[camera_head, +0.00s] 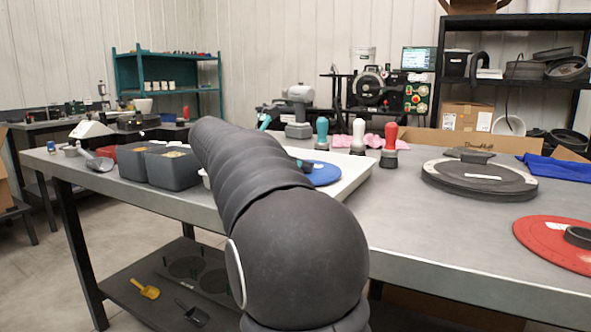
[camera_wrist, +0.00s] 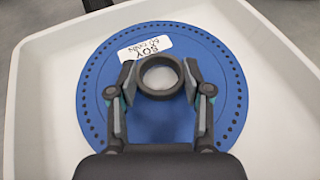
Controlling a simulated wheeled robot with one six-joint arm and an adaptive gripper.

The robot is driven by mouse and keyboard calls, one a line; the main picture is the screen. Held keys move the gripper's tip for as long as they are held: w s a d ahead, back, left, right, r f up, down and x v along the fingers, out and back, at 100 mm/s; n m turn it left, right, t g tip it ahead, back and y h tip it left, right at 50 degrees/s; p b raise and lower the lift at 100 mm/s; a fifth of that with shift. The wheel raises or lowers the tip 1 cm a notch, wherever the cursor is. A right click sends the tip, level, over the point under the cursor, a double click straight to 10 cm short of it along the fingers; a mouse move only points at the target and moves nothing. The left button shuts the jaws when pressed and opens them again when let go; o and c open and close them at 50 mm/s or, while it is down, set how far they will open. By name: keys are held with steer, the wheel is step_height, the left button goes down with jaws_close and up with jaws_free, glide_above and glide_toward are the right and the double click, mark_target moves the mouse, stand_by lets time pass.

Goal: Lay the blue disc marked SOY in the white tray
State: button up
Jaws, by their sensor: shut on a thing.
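The blue disc (camera_wrist: 165,110) has a ring of small holes near its edge, a white label reading SOY and a dark round hub (camera_wrist: 160,76) at its middle. My gripper (camera_wrist: 160,82) is shut on the hub, one finger on each side. The disc lies within the white tray (camera_wrist: 40,100) in the wrist view; whether it touches the tray floor I cannot tell.
A stack of dark discs (camera_head: 478,180) and a red disc (camera_head: 560,240) lie on the right of the bench. Grey bins (camera_head: 172,168) stand to the left. Handled tools in teal (camera_head: 322,133), white (camera_head: 358,137) and red (camera_head: 390,145) stand behind the tray.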

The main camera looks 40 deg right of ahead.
steer(key=shift+f, duration=0.3)
steer(key=o, duration=1.2)
steer(key=shift+f, duration=0.1)
steer(key=shift+a+r, duration=0.1)
steer(key=shift+r, duration=0.1)
steer(key=p+v, duration=0.1)
steer(key=v, duration=1)
steer(key=shift+f, duration=0.1)
steer(key=shift+a, duration=0.4)
